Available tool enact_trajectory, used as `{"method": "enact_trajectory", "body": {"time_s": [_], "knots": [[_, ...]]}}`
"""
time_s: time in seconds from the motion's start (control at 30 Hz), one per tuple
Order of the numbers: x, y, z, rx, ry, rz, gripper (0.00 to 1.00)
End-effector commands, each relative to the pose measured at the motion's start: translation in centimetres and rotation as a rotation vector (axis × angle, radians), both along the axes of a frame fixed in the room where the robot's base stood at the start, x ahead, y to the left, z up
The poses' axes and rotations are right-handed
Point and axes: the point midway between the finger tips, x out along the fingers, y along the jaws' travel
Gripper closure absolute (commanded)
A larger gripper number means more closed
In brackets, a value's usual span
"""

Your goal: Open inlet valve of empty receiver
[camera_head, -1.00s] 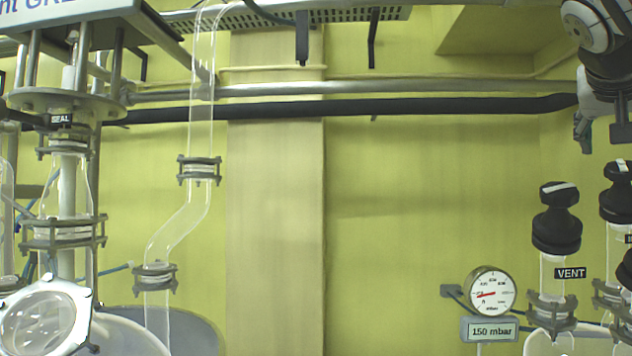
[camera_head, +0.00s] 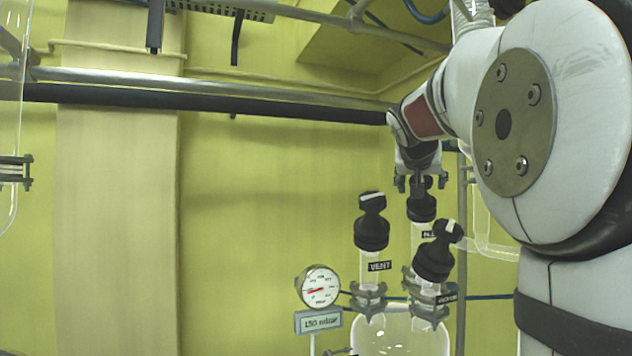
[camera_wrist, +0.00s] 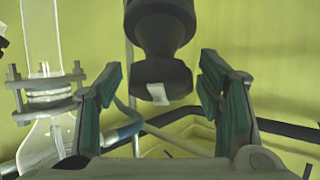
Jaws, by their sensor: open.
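A clear glass receiver (camera_head: 385,335) shows in part at the bottom of the head view, with no liquid visible in that part. Three black valve knobs stand above it: the VENT valve (camera_head: 371,222), a front-right valve (camera_head: 437,255) with an unreadable label, and a rear valve (camera_head: 422,207) whose label is partly hidden. My gripper (camera_head: 415,184) is open at the top of the rear valve, pointing down. In the wrist view my open fingers (camera_wrist: 162,78) stand on either side of a black knob (camera_wrist: 162,30) with a white mark; contact is not evident.
A pressure gauge (camera_head: 318,287) above a 150 mbar display (camera_head: 319,321) stands left of the valves. The VENT and front-right knobs are close to my gripper. A dark horizontal pipe (camera_head: 230,105) runs along the wall. The space left of the gauge is open.

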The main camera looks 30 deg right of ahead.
Motion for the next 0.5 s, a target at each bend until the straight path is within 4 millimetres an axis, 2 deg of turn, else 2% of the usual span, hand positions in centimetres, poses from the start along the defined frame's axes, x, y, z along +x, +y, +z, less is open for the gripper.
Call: {"method": "enact_trajectory", "body": {"time_s": [0.13,0.3,0.37,0.5], "knots": [[-0.02,0.01,0.01,0.000,0.000,0.000,0.39],[-0.02,0.02,0.01,0.000,0.000,0.000,0.77],[-0.02,0.02,0.01,0.000,0.000,0.000,0.88],[-0.03,0.02,0.02,-0.001,0.001,0.000,0.88]]}}
